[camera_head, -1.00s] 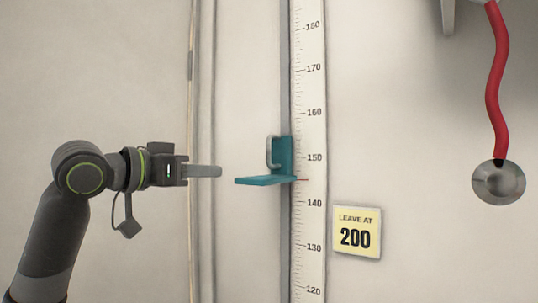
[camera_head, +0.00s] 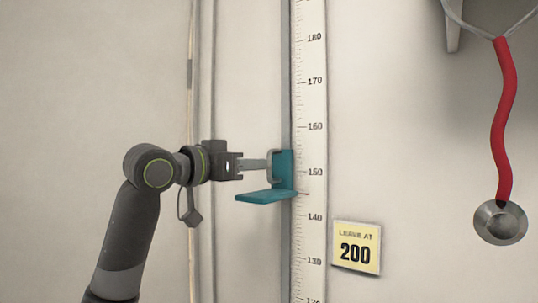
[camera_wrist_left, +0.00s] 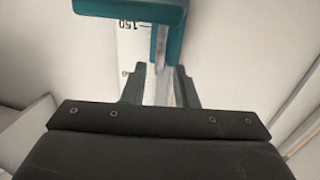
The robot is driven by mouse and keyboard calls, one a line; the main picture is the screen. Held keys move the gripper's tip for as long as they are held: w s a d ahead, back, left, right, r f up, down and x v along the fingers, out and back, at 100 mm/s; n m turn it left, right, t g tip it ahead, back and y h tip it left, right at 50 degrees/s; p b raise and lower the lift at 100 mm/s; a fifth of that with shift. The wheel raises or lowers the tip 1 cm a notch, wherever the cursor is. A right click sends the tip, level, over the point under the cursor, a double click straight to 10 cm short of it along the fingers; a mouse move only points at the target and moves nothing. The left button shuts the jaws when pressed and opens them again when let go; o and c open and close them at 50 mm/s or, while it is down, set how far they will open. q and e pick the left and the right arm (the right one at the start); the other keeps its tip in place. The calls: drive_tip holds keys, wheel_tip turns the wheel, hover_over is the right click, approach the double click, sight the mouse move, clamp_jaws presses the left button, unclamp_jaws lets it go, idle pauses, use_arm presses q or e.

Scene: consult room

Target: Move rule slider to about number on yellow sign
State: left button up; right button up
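The teal rule slider (camera_head: 284,170) sits on the vertical white rule (camera_head: 311,110), with its pointer near 145. It has a flat teal paddle and a grey handle (camera_head: 271,153) on its left side. The yellow sign (camera_head: 356,248) on the wall reads "LEAVE AT 200". My left gripper (camera_head: 262,164) is level with the handle and at it, just above the paddle. In the left wrist view, the fingers of my left gripper (camera_wrist_left: 160,88) stand apart, and the slider (camera_wrist_left: 140,10) is ahead of them. Contact with the handle cannot be told. My right gripper is out of view.
A stethoscope with a red tube (camera_head: 504,120) hangs on the right, with its metal disc (camera_head: 500,222) low. Pipes (camera_head: 205,80) run up the wall on the left. The rule above the slider looks clear up to the top of the view.

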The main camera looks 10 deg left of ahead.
sight(269, 175)
use_arm(q)
drive_tip(key=p+x, duration=0.1)
drive_tip(key=x, duration=0.4)
drive_tip(key=shift+w+d+p, duration=0.25)
drive_tip(key=shift+w+p, duration=0.05)
drive_tip(key=shift+p, duration=0.1)
drive_tip(key=shift+c, duration=0.5)
clamp_jaws()
